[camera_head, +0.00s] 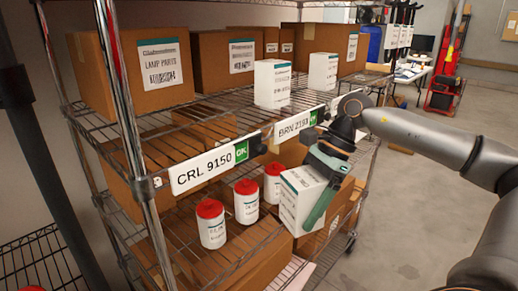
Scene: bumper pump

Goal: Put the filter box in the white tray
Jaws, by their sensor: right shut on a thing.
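A white box with a teal top edge, which looks like the filter box (296,206), is at the front right corner of the shelf rack. My right gripper (322,190) reaches in from the right and is shut on this box, with a teal finger across its right side. The box is tilted, beside the white bottles, and I cannot tell whether it touches the shelf. My left gripper is not in view. I cannot make out a white tray.
Red-capped white bottles (246,203) stand left of the held box. Two similar white boxes (272,84) stand on the shelf above, before cardboard cartons (147,70). Label strips (205,168) and a chrome post (128,120) border the rack. Floor (415,215) at right is clear.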

